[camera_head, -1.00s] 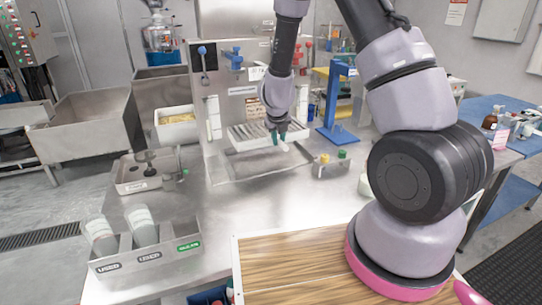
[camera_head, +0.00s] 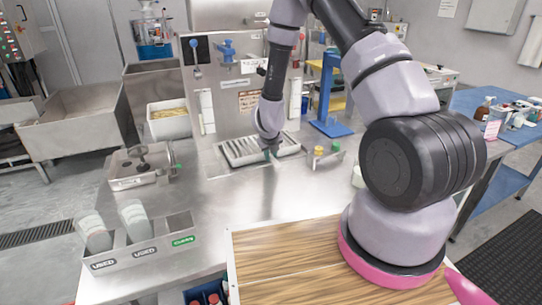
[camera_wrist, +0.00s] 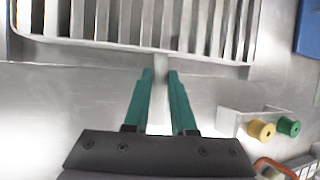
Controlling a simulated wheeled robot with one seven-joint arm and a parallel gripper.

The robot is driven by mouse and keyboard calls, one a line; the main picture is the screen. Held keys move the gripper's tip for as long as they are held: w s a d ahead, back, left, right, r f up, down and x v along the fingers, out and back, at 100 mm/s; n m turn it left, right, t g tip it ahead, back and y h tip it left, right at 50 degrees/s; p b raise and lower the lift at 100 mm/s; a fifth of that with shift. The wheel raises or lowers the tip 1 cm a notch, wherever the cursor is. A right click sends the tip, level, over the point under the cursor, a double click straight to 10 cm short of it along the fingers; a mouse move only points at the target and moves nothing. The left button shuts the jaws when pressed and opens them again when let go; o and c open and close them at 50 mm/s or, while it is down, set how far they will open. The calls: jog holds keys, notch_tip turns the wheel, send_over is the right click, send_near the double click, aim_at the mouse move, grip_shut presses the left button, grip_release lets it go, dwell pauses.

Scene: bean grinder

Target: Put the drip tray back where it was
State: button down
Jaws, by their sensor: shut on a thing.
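The drip tray (camera_head: 238,153) is a pale metal tray with dark slots. In the head view it lies at the steel counter in front of the machine's upright panel, over the place where a rectangular recess showed. In the wrist view its slatted top and front rim (camera_wrist: 120,44) fill the upper part. A short pale handle sticks out from the rim. My gripper (camera_wrist: 160,75) has green fingers, shut on this handle from both sides. In the head view my gripper (camera_head: 270,154) is at the tray's front edge. Whether the tray is fully seated is hard to tell.
A small bracket with a yellow and a green knob (camera_head: 326,152) stands just right of the tray. A blue stand (camera_head: 331,126) is behind it. The counter in front of the tray is clear.

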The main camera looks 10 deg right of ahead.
jog(key=c, duration=0.7)
grip_release()
jog(key=shift+c, duration=0.2)
jog(key=s+a+r+n+t+y, duration=0.1)
jog(key=s+r+n+y, duration=0.2)
jog(key=r, duration=0.8)
jog(key=s+r+n, duration=0.3)
jog(key=r+n, duration=0.3)
jog(key=r, duration=0.5)
jog(key=s+a+r+n+t+y, duration=0.1)
jog(key=s+r+n+y, duration=0.2)
jog(key=r, duration=0.8)
jog(key=s+d+r+n, duration=0.2)
jog(key=s+r+n, duration=0.2)
jog(key=s+n, duration=0.1)
jog(key=s+d+r+n+h, duration=0.1)
jog(key=s+d+r+n, duration=0.2)
jog(key=s+n, duration=0.3)
jog(key=s+d+r+n+h, duration=0.1)
jog(key=s+d+r+n, duration=0.1)
jog(key=s+r+n, duration=0.3)
jog(key=s+n, duration=0.1)
jog(key=s, duration=0.3)
jog(key=shift+d, duration=0.4)
